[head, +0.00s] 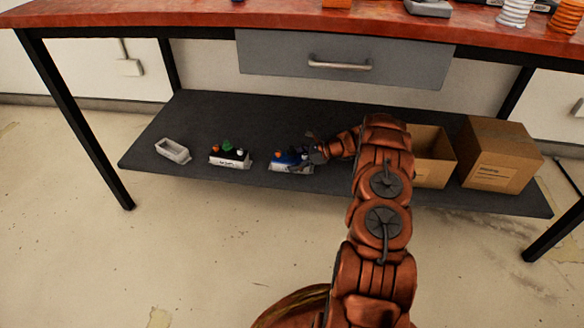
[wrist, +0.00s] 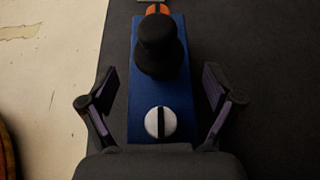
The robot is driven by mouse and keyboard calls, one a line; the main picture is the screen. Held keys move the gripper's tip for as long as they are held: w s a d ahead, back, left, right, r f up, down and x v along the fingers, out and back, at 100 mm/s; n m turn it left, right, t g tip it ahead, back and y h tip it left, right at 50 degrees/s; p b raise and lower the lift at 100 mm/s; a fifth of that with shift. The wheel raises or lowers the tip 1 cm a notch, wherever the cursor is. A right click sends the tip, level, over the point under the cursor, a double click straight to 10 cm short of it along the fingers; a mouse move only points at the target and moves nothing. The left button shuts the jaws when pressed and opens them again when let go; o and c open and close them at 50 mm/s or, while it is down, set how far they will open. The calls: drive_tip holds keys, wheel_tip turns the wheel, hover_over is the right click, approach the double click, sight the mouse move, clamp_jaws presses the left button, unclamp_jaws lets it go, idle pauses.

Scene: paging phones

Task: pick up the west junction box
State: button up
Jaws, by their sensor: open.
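A box with a blue top (head: 289,157) sits on the dark lower shelf, with a white front face and an orange knob. In the wrist view the blue box (wrist: 178,108) shows a black knob, an orange knob and a white slotted disc. My gripper (head: 318,153) is at its right end in the head view. In the wrist view my open gripper (wrist: 152,92) has one finger on each side of the box, with gaps. A second box (head: 230,160), with green, orange and black parts, stands to its left. I cannot read which box is the west one.
An empty pale tray-like box (head: 172,150) lies at the shelf's left end. An open carton (head: 433,162) and a closed carton (head: 500,155) stand on the right. The red tabletop (head: 200,16) and a grey drawer (head: 270,55) hang above the shelf (head: 200,115).

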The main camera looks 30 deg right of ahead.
drive_tip(key=shift+c, duration=0.2)
drive_tip(key=c, duration=1.4)
drive_tip(key=shift+o, duration=0.2)
drive_tip(key=shift+r, duration=0.1)
